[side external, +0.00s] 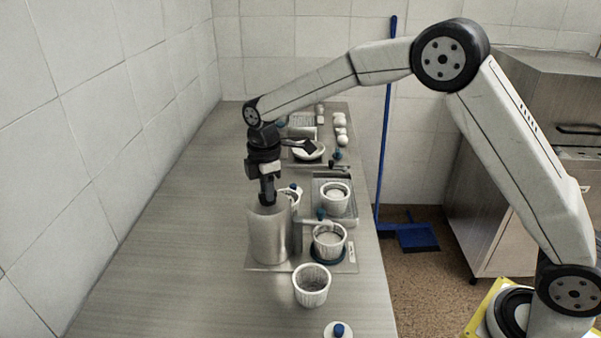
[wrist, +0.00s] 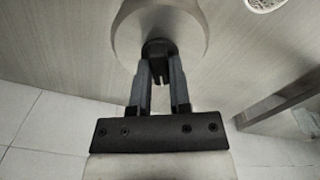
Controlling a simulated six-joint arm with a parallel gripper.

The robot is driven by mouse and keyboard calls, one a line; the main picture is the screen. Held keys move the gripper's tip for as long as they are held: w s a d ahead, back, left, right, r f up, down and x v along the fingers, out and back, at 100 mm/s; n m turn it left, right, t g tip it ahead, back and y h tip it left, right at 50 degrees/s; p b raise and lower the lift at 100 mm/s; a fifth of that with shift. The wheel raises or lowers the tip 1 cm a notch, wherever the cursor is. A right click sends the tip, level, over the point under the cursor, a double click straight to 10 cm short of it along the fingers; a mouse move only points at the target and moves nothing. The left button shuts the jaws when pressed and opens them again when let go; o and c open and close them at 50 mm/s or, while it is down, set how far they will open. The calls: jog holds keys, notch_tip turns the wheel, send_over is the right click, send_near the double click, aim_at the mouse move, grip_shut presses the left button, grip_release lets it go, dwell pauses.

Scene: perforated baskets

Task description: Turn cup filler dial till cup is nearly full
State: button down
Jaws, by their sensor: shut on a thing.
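The cup filler is a metal cylinder (side external: 268,238) on a flat base plate, with a spout (side external: 312,223) reaching right. My gripper (side external: 267,198) points down at the cylinder's top. In the wrist view, my gripper (wrist: 161,85) has both fingers closed on a dark dial (wrist: 158,47) in the middle of the cylinder's round top (wrist: 190,22). A white ribbed cup (side external: 329,246) stands upright under the spout on a dark blue round pad. Its fill level is too small to tell.
Another ribbed cup (side external: 311,290) stands in front, and a blue-knobbed lid (side external: 338,330) lies nearer. A cup in a tray (side external: 335,198) stands behind. A bowl (side external: 308,150) and small white items (side external: 341,130) are farther back. The counter's left side (side external: 170,240) is clear beside the tiled wall.

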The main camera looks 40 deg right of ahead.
jog(key=shift+m, duration=0.5)
jog(key=m, duration=1)
jog(key=shift+r+m, duration=0.1)
jog(key=shift+m, duration=2.4)
jog(key=c, duration=0.6)
grip_release()
jog(key=shift+o, duration=0.2)
